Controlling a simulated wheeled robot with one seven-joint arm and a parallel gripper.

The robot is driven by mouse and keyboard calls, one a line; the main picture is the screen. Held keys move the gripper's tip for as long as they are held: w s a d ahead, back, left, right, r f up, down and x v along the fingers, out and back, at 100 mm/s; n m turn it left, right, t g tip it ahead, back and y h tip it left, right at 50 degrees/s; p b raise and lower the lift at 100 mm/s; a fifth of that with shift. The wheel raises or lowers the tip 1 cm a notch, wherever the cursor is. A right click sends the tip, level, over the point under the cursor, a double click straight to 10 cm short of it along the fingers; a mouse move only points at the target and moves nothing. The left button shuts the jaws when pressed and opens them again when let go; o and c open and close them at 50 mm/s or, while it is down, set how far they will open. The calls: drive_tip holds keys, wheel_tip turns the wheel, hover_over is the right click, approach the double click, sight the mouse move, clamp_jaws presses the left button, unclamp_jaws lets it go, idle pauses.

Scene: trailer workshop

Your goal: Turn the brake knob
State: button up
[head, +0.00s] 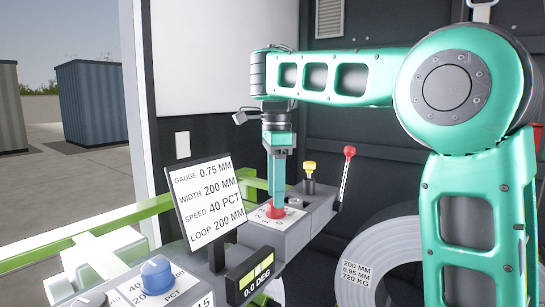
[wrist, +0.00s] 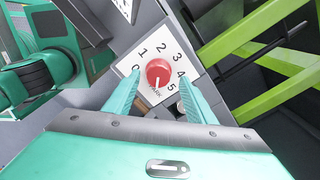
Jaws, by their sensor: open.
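The red round knob (head: 274,212), which I take to be the brake knob, sits on a white dial plate on the grey console. My gripper (head: 279,200) points down over the knob. In the wrist view my gripper (wrist: 160,80) is open, with one finger on each side of the knob. I cannot tell whether the fingers touch it.
A sign (head: 207,198) with gauge, width, speed and loop values stands left of my gripper. A blue knob (head: 157,271) and a "0.0 DEG" readout (head: 256,275) are nearer. A yellow-topped control (head: 309,168) and red-balled lever (head: 348,155) stand behind right. A coil (head: 385,250) is at right.

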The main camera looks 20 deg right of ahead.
wheel_tip(320, 180, up, 9)
drive_tip(key=shift+w+f, duration=0.2)
drive_tip(key=shift+w, duration=0.1)
idle(0.9)
idle(0.3)
drive_tip(key=s+d+f+n, duration=0.3)
drive_tip(key=s+d+f, duration=0.35)
drive_tip(key=d, duration=0.25)
drive_tip(key=s+d+f+n, duration=0.3)
drive_tip(key=s+d+f, duration=0.3)
drive_tip(key=d+f, duration=0.15)
drive_tip(key=s+d+f+n, duration=0.1)
drive_tip(key=s+f+n, duration=0.6)
drive_tip(key=s+f, duration=0.9)
drive_tip(key=s, duration=0.3)
drive_tip(key=shift+s+f+n, duration=0.3)
